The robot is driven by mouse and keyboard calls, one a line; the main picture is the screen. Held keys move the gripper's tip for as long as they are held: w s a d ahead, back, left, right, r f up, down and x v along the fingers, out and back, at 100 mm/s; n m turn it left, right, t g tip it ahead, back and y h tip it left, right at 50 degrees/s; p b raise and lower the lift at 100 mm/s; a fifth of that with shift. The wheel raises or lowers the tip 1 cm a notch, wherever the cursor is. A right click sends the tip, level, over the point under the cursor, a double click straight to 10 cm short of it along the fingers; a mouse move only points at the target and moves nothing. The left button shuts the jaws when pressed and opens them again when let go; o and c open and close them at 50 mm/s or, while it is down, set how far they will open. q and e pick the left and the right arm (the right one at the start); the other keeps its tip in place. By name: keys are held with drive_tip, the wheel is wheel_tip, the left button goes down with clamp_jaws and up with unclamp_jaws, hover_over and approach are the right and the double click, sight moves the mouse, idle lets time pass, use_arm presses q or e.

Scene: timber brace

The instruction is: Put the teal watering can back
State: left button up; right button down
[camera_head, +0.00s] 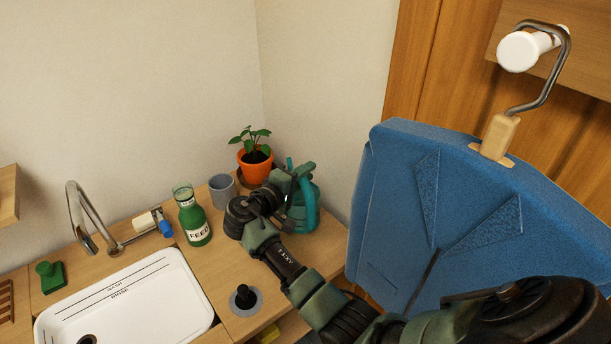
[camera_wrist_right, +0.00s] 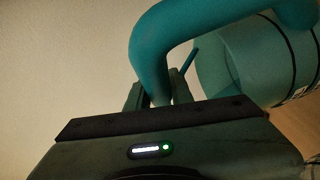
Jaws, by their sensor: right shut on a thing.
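The teal watering can (camera_head: 302,210) stands at the back right corner of the wooden counter in the head view, partly hidden behind my right gripper. My right gripper (camera_head: 296,176) reaches it from the left and front. In the right wrist view the gripper (camera_wrist_right: 158,98) is shut on the can's thick teal handle (camera_wrist_right: 150,50), and the can's round body (camera_wrist_right: 245,60) shows to the right. I cannot tell whether the can touches the counter. My left gripper is not in view.
A potted plant (camera_head: 255,163) and a grey cup (camera_head: 222,189) stand behind and left of the can. A green FEED bottle (camera_head: 192,218) stands by the white sink (camera_head: 130,305). A blue jacket (camera_head: 450,215) hangs close on the right, beside my right arm.

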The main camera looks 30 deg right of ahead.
drive_tip(key=shift+f, duration=0.4)
drive_tip(key=shift+f, duration=0.1)
drive_tip(key=c, duration=1.2)
unclamp_jaws()
drive_tip(key=shift+c, duration=0.2)
